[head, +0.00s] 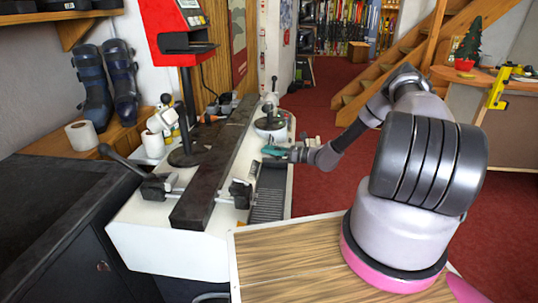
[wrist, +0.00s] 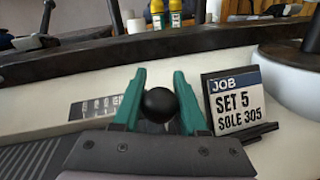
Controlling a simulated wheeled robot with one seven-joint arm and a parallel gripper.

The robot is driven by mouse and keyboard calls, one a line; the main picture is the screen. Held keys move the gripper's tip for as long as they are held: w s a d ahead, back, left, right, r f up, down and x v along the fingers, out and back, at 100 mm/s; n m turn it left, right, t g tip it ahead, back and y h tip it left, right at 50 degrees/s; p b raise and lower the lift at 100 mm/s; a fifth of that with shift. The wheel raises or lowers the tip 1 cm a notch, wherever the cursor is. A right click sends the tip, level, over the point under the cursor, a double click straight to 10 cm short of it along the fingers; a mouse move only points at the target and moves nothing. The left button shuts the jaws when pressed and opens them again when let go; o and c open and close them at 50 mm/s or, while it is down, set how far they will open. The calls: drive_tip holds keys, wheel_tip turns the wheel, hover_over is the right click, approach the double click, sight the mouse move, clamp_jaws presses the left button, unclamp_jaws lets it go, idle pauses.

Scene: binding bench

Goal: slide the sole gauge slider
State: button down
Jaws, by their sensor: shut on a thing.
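The sole gauge slider's black ball knob (wrist: 159,105) sits between the two green fingers of my gripper (wrist: 160,76) in the wrist view. The fingers are shut on the knob from both sides. In the head view my gripper (head: 275,151) is low over the white bench, beside the dark rail; the knob is too small to make out there. A pale scale strip with marks (wrist: 97,106) lies left of the fingers, partly hidden by the left finger. Its numbers are too blurred to read. A job card (wrist: 236,104) right of the fingers reads "SET 5 SOLE 305".
A long dark rail (head: 216,165) runs along the white bench (head: 150,225), left of my gripper. A round white-based device (head: 270,128) stands just behind my gripper. A red machine on a post (head: 178,35) rises at the left. A ribbed dark tread (head: 268,195) lies in front.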

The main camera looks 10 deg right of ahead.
drive_tip(key=shift+w+d+r, duration=0.1)
drive_tip(key=shift+w+d, duration=0.15)
drive_tip(key=shift+c, duration=2.3)
unclamp_jaws()
drive_tip(key=shift+w, duration=0.1)
drive_tip(key=shift+a, duration=0.1)
drive_tip(key=v, duration=1.1)
